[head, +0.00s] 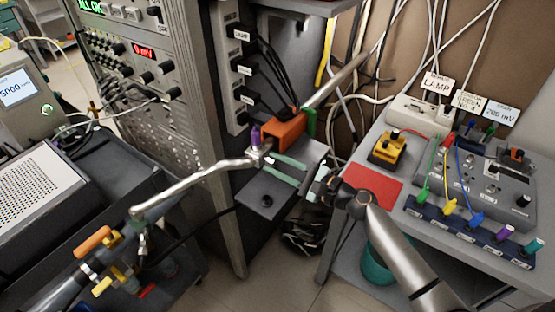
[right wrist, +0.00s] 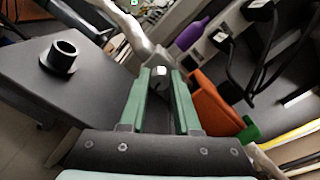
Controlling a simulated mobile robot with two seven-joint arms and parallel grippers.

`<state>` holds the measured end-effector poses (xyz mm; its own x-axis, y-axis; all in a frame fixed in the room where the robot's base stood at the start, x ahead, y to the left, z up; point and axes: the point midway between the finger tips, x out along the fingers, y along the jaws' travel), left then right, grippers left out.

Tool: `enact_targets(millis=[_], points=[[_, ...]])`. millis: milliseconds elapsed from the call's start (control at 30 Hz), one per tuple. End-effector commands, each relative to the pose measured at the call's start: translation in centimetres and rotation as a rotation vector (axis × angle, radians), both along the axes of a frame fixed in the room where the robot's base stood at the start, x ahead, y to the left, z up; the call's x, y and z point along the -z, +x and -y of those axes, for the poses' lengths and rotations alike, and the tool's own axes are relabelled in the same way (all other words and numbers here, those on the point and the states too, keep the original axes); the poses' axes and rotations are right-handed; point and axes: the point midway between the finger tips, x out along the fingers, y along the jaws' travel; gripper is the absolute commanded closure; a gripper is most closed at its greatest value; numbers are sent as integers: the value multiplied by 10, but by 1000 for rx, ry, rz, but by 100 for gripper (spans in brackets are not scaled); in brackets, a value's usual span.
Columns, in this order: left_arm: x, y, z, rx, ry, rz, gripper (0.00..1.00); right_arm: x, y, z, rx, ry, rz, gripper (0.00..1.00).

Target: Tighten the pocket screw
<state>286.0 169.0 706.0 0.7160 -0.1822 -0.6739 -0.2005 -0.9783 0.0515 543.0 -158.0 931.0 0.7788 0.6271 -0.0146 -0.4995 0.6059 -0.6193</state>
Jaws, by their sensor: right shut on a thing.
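My right gripper (head: 269,161) has two pale green fingers and reaches left over a dark shelf plate. In the right wrist view, its fingertips (right wrist: 161,80) are shut on a small silver metal cylinder, which looks like the pocket screw (right wrist: 160,76). The screw sits at the metal joint (head: 257,154) where a bent silver tube (head: 190,182) ends. The screw's threads are hidden. My left gripper does not show.
An orange block (head: 284,131) with a green end (head: 309,123) lies just behind the fingers. A black ring (right wrist: 63,56) stands on the dark plate (head: 262,200). A rack post is at left. A bench with a red mat (head: 374,187) is at right.

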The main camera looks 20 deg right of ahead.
Motion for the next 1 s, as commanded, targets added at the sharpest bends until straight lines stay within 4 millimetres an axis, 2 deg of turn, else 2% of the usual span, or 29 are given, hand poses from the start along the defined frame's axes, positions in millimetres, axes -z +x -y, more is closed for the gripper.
enact_targets(millis=[300, 800, 833, 1000], points=[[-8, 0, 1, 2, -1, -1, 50, 0, 0, 0, 1, 82, -65, 100], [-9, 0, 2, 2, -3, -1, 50, 1, 0, 0, 0, 94, -75, 100], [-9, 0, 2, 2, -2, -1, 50, 1, 0, 0, 0, 94, -75, 67], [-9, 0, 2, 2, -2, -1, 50, 1, 0, 0, 0, 93, -74, 48]])
